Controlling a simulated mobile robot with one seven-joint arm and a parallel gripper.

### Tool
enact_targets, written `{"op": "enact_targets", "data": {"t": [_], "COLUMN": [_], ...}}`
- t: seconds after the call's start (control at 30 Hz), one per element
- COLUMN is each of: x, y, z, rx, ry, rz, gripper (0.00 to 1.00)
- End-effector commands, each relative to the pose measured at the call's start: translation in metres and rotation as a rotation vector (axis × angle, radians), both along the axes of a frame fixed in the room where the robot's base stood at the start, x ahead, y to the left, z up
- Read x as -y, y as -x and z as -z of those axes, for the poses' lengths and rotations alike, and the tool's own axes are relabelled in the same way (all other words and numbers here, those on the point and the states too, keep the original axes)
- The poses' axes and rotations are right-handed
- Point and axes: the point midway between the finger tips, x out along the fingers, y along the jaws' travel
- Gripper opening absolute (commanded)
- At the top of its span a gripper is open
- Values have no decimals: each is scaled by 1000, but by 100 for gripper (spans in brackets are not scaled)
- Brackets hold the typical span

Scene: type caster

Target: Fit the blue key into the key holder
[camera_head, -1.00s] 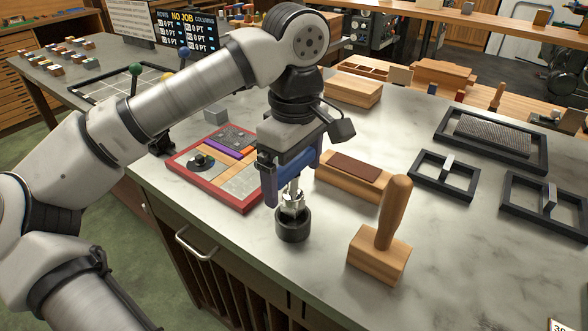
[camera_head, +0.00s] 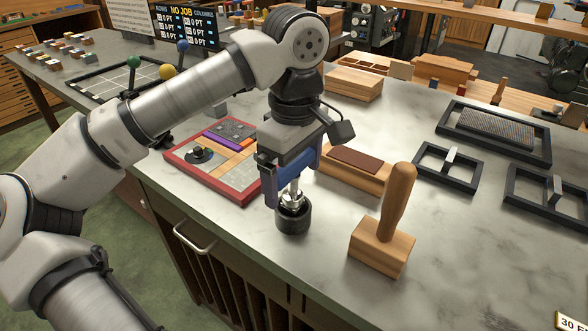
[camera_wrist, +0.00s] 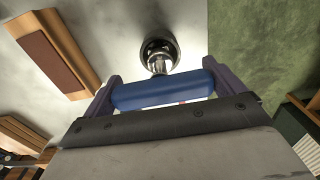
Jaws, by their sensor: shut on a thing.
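The blue key has a thick blue cross handle (camera_wrist: 165,92) and a bright metal shaft (camera_head: 291,196). My gripper (camera_head: 290,188) is shut on the handle, with a finger at each end of it in the wrist view (camera_wrist: 160,93). The key holder is a short black round cup (camera_head: 293,219) standing on the marble worktop near its front edge. It also shows in the wrist view (camera_wrist: 146,44), directly beyond the handle. The shaft points down into the cup's mouth. Its lower end is hidden inside, so I cannot tell how deep it sits.
A wooden block with an upright handle (camera_head: 382,248) stands close on the right. A wooden block with a brown pad (camera_head: 355,158) lies behind. A red-framed tray (camera_head: 240,201) is on the left. Black frames (camera_head: 447,182) lie to the right.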

Motion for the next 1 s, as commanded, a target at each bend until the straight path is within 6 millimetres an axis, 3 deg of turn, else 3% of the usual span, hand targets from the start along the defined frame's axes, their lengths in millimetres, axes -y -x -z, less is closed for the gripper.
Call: {"op": "enact_targets", "data": {"t": [0.87, 0.9, 1.0], "x": [0, 0, 0], "y": [0, 0, 0], "z": [23, 22, 22], "rx": [0, 1, 0], "ry": [0, -1, 0], "rz": [0, 0, 0], "gripper": [53, 97, 100]}}
